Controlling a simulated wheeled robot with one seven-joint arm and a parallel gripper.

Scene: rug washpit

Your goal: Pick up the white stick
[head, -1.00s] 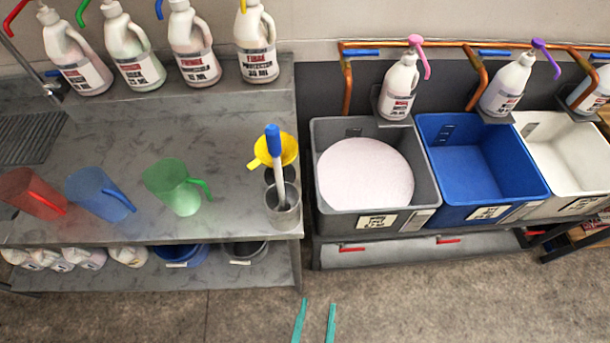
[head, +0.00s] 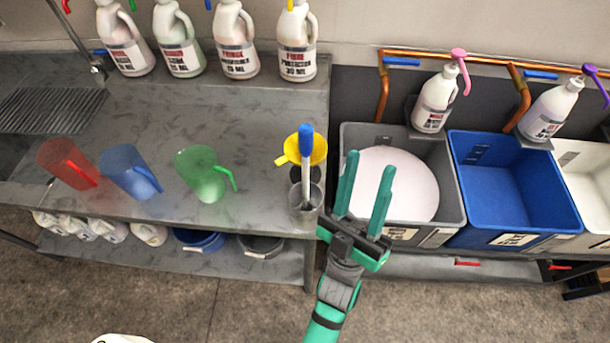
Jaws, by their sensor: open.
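The white stick (head: 304,172) has a blue grip at its top. It stands nearly upright in a small grey metal cup (head: 306,201) at the right front corner of the metal counter. My gripper (head: 370,164) has two teal fingers, which are apart with nothing between them. In the picture it is just to the right of the stick, in front of the grey bin, and not touching the stick. How high the fingers are compared with the stick is hard to tell.
A yellow funnel (head: 310,147) is right behind the stick. Green (head: 203,174), blue (head: 130,172) and red (head: 68,163) jugs stand to the left on the counter (head: 250,180). A grey bin (head: 449,193) with a pale round content and a blue bin (head: 514,190) are on the right.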

